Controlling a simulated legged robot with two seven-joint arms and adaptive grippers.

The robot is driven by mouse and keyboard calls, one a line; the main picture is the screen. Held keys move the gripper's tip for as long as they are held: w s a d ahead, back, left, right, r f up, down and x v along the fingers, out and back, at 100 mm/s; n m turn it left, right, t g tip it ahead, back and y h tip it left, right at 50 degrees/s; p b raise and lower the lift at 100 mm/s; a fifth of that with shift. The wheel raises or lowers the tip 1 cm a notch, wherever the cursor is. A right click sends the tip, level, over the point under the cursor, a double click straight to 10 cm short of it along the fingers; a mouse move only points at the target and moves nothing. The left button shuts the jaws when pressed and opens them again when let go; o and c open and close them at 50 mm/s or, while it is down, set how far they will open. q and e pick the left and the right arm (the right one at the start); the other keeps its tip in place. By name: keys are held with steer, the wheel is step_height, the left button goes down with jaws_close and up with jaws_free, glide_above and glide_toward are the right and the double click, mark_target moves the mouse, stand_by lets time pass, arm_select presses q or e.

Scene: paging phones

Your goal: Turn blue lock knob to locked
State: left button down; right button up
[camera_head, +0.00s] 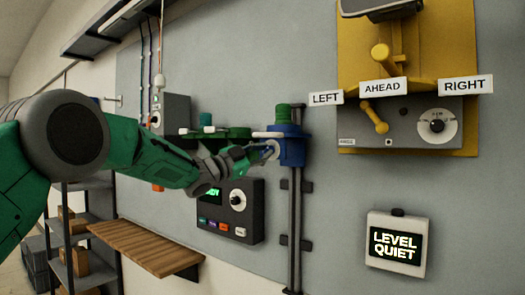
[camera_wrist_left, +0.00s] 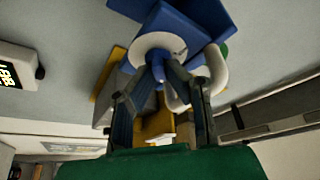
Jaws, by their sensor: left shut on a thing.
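A blue lock block (camera_head: 293,150) sits on a dark vertical rail (camera_head: 296,215) on the wall panel. A green cap tops it, and a white disc (camera_head: 271,150) is on its left-facing side. My left gripper (camera_head: 258,153) reaches in from the left and meets the disc. In the left wrist view the blue block (camera_wrist_left: 195,22) is at the top, with the white disc (camera_wrist_left: 143,44) and a small blue knob (camera_wrist_left: 157,58) at its middle. The left fingers (camera_wrist_left: 160,80) are shut on the knob. The fingers partly hide it, so its exact angle is unclear. My right gripper is not in view.
A dark control box (camera_head: 230,211) is below the left gripper. A yellow-backed lever unit (camera_head: 437,122) with LEFT, AHEAD and RIGHT signs is at the right. A LEVEL QUIET display (camera_head: 396,244) is below it. A wooden shelf (camera_head: 146,247) is lower left.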

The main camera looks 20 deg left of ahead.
arm_select(q)
steer(key=shift+a+r, duration=0.2)
steer(key=shift+r, duration=0.05)
steer(key=c, duration=1.6)
jaws_free()
steer(key=shift+w, duration=0.15)
steer(key=shift+w+d+f, duration=0.1)
steer(key=shift+w+f, duration=0.25)
steer(key=shift+f, duration=0.05)
steer(key=v, duration=1.2)
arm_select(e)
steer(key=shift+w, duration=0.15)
arm_select(q)
steer(key=shift+w, duration=0.1)
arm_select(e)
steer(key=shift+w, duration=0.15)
arm_select(q)
steer(key=shift+f, duration=0.15)
